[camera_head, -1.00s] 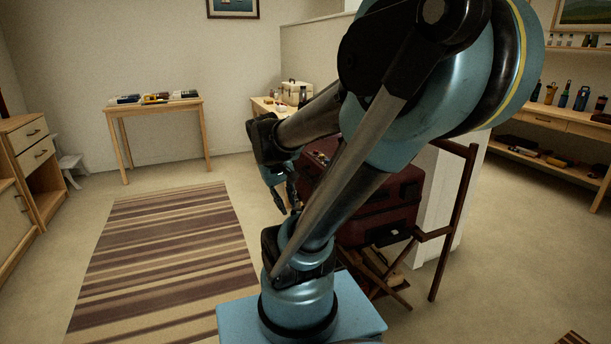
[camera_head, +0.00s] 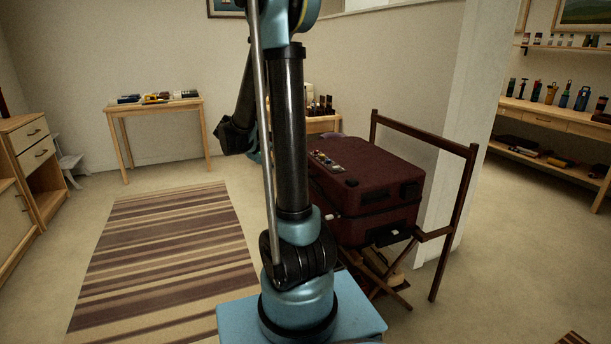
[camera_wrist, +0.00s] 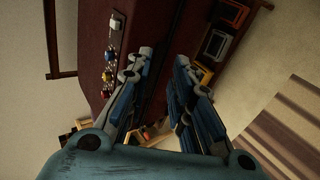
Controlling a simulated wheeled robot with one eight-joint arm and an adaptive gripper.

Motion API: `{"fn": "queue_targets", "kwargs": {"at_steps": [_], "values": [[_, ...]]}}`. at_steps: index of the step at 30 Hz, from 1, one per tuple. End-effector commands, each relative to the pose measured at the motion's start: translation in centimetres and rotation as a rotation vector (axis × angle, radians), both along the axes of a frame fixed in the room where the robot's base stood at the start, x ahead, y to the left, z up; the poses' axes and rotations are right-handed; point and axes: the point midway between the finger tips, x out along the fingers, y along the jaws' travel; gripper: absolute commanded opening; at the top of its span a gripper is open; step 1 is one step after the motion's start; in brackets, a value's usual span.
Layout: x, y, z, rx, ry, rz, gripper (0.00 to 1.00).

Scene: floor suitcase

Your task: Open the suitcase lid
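The dark red suitcase (camera_head: 372,177) sits on a wooden rack to the right of my arm, its lid shut. Several small items lie on top of its lid near the left edge. In the wrist view the suitcase (camera_wrist: 175,25) fills the upper middle, and the seam between lid and base shows. My gripper (camera_wrist: 166,67) is open, its two blue and grey fingers apart on either side of the seam side, with nothing visible between them. I cannot tell whether a finger touches the suitcase. In the head view my arm hides the gripper.
The dark wooden rack (camera_head: 461,210) has a raised frame on the right, beside a white wall end. A striped rug (camera_head: 165,260) lies on open floor to the left. A small table (camera_head: 153,105) stands at the back, and a workbench (camera_head: 560,118) at far right.

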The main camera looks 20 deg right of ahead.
Motion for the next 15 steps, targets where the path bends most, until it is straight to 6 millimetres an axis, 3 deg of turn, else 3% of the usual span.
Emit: {"fn": "queue_targets", "kwargs": {"at_steps": [3, 15], "values": [[2.6, 0.2, -0.7, -0.073, -0.002, -0.004, 0.21], [9.3, 1.5, -4.0, -0.322, -0.030, -0.030, 0.21]]}}
